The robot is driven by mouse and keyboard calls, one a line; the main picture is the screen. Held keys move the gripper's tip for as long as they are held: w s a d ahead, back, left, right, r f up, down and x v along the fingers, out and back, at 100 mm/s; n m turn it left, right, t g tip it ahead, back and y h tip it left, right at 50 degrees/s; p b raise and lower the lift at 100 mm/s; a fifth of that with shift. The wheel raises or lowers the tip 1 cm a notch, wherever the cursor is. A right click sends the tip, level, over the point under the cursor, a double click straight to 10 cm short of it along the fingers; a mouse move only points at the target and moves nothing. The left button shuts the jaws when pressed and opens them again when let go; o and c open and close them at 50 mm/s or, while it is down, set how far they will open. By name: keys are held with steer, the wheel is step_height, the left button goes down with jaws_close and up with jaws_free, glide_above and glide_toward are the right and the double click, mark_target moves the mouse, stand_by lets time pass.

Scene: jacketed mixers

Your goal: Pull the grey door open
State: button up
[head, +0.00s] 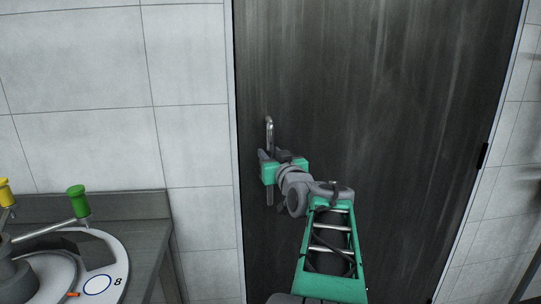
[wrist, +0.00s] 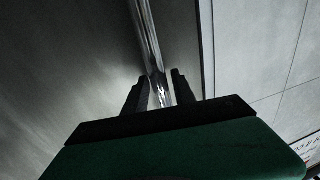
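The grey door (head: 390,100) is a tall dark panel in the head view and looks closed in its frame. Its handle (head: 269,128) is an upright shiny metal bar near the door's left edge. My gripper (head: 267,158) is at the handle. In the wrist view, the bar (wrist: 147,35) runs down between the two dark fingers of my gripper (wrist: 161,88), which are close in on either side of it. In the head view my gripper hides the middle of the handle.
A dark hinge (head: 483,156) shows on the door's right edge. A grey bench (head: 150,207) stands at the lower left with a round mixer base (head: 118,262) and a green-capped lever (head: 77,200). White tiled wall (head: 190,130) lies left of the door.

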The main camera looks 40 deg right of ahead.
jaws_close()
stand_by(1.1)
